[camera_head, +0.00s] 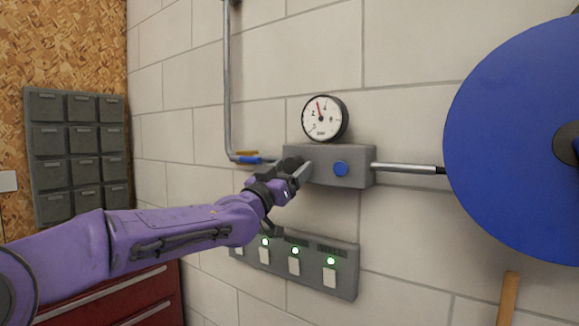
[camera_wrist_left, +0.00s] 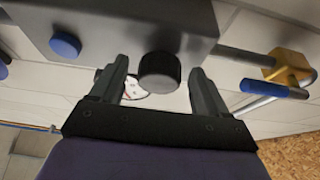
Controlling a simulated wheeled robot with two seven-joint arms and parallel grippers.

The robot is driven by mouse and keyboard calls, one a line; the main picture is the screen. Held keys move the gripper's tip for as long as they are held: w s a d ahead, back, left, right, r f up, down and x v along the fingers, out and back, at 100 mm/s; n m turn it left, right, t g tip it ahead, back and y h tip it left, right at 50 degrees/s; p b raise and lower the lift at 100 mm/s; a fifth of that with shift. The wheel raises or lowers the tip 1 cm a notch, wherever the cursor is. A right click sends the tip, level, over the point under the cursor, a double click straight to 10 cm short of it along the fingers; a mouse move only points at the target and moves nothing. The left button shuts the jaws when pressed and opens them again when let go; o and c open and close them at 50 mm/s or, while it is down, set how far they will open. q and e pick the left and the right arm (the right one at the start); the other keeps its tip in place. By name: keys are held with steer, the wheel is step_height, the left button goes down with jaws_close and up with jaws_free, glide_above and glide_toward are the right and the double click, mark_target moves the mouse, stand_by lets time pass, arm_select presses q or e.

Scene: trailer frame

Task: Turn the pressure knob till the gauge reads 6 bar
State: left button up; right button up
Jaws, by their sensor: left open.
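A grey regulator box (camera_head: 357,180) is on the wall with a round white gauge (camera_head: 324,118) on top. Its red needle points up and slightly left; the small numbers are hard to read, but it is clearly short of the right side. In the left wrist view a black round knob (camera_wrist_left: 159,72) sticks out of the box (camera_wrist_left: 130,22). My left gripper (camera_head: 300,172) is open at the box's left end. In its wrist view the fingers (camera_wrist_left: 156,85) stand on either side of the knob, with visible gaps. The gripper hides the knob in the head view.
A blue button (camera_head: 341,168) is on the box front, and a blue-handled brass valve (camera_head: 247,158) is on the pipe at left. A switch panel (camera_head: 312,267) with green lights is below. A large blue disc (camera_head: 505,135) stands at right.

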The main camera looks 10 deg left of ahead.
arm_select(q)
steer(key=c, duration=1)
steer(key=shift+c, duration=0.2)
steer(key=shift+m, duration=0.4)
steer(key=m+g+h+p, duration=0.1)
steer(key=m, duration=0.2)
steer(key=m+g+h+p, duration=0.1)
steer(key=m+h, duration=0.1)
steer(key=m, duration=0.1)
steer(key=shift+a+r+m, duration=0.2)
steer(key=shift+m, duration=0.2)
steer(key=m+g+h+p, duration=0.1)
steer(key=m, duration=0.2)
steer(key=m+g+p, duration=0.1)
steer(key=m+g, duration=0.1)
steer(key=m, duration=0.2)
steer(key=shift+w+a+h, duration=0.1)
steer(key=shift+h, duration=0.3)
steer(key=m+g, duration=0.1)
steer(key=m, duration=0.2)
steer(key=m+g+p, duration=0.1)
steer(key=m, duration=0.2)
steer(key=shift+r+g, duration=0.2)
steer(key=shift+g, duration=0.1)
steer(key=m, duration=0.2)
steer(key=m+g+y, duration=0.1)
steer(key=m, duration=0.2)
steer(key=shift+r+y+p, duration=0.15)
steer(key=shift+y+p, duration=0.15)
steer(key=shift+m, duration=0.4)
